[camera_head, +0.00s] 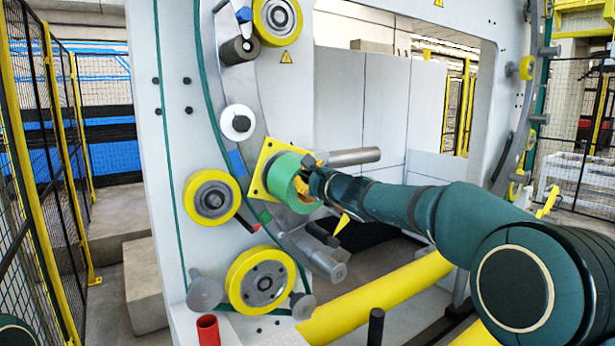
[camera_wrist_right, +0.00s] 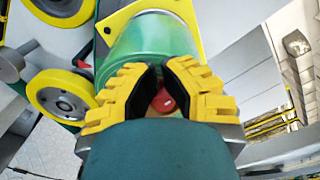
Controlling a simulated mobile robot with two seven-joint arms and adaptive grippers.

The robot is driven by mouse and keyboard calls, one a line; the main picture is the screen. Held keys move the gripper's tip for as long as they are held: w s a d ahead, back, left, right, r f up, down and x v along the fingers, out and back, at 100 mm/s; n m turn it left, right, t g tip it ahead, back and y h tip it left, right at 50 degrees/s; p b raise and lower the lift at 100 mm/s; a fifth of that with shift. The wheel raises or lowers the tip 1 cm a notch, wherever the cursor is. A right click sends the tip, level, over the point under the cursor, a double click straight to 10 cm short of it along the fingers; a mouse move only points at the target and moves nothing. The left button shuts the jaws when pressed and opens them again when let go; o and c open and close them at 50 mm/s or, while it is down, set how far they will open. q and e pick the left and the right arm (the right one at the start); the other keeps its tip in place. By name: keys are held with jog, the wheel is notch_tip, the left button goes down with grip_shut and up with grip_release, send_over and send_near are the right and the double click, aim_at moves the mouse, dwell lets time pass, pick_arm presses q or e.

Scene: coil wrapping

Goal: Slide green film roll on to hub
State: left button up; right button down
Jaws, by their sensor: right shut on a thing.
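The green film roll (camera_head: 286,181) is at the yellow square plate (camera_head: 261,169) on the machine's grey face, its axis pointing toward the plate. In the right wrist view the green roll (camera_wrist_right: 149,45) lies just beyond my fingers, with the yellow plate (camera_wrist_right: 187,14) behind it. My right gripper (camera_head: 305,187) is at the roll's near end and is shut on its rim; the yellow fingers show in the right wrist view (camera_wrist_right: 163,85). A red tip (camera_wrist_right: 163,101) shows between the fingers. The hub inside the roll is mostly hidden. My left gripper is not in view.
Yellow-rimmed wheels (camera_head: 212,197) (camera_head: 260,280) sit left of and below the roll. A grey cylinder (camera_head: 355,157) sticks out to its right. A red tube (camera_head: 208,329) stands below. A long yellow bar (camera_head: 370,299) crosses under my right arm. A mesh fence (camera_head: 45,150) is at left.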

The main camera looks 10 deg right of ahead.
jog(key=shift+p+x, duration=0.35)
jog(key=shift+x, duration=0.9)
jog(key=shift+f, duration=0.15)
dwell(0.4)
jog(key=b+v, duration=0.2)
jog(key=v, duration=0.1)
jog(key=shift+d, duration=0.1)
jog(key=v, duration=1.1)
jog(key=shift+s+d, duration=0.15)
jog(key=shift+s, duration=0.25)
